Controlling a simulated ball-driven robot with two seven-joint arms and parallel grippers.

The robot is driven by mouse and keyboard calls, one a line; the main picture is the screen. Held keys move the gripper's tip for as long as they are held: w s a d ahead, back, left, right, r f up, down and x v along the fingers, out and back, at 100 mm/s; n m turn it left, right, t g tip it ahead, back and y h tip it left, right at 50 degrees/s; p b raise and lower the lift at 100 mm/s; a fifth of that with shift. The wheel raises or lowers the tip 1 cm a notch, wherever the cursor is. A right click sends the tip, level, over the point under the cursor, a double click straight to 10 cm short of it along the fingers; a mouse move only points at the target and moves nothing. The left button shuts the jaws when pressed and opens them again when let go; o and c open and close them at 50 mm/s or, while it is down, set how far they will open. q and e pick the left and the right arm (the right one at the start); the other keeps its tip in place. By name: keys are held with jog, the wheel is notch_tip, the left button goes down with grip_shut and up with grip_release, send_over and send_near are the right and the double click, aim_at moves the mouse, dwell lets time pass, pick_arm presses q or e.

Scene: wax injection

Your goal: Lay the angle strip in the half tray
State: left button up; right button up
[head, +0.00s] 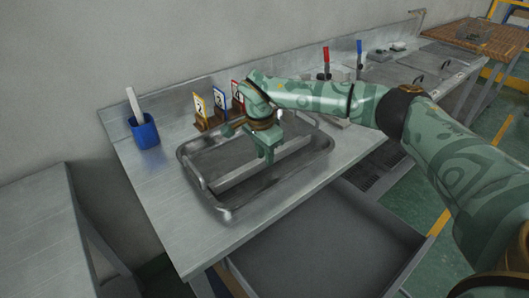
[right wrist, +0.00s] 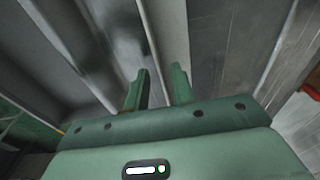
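The angle strip (head: 235,177) is a long grey metal piece lying diagonally in a shallow metal tray (head: 226,213), apparently the half tray, on the bench. In the right wrist view the strip (right wrist: 165,30) runs away beyond my fingertips. My right gripper (head: 266,157) points down over the strip, near its middle. In the right wrist view its two fingers (right wrist: 160,78) are apart with a gap between them. Whether they touch the strip is unclear, and the gripper hides part of it in the head view. My left gripper is out of view.
A blue cup (head: 145,133) with a pale stick stands at the bench's left. Numbered cards, including a yellow one (head: 200,106) and a blue one (head: 220,97), stand behind the tray. Red-handled (head: 326,60) and blue-handled (head: 359,52) tools stand right. An open drawer (head: 320,240) lies below the bench.

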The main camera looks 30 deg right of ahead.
aim_at(261, 162)
jog(key=shift+r, duration=0.1)
notch_tip(261, 162, up, 12)
jog(key=a+p, duration=0.1)
jog(key=p, duration=0.3)
jog(key=shift+s+a, duration=0.15)
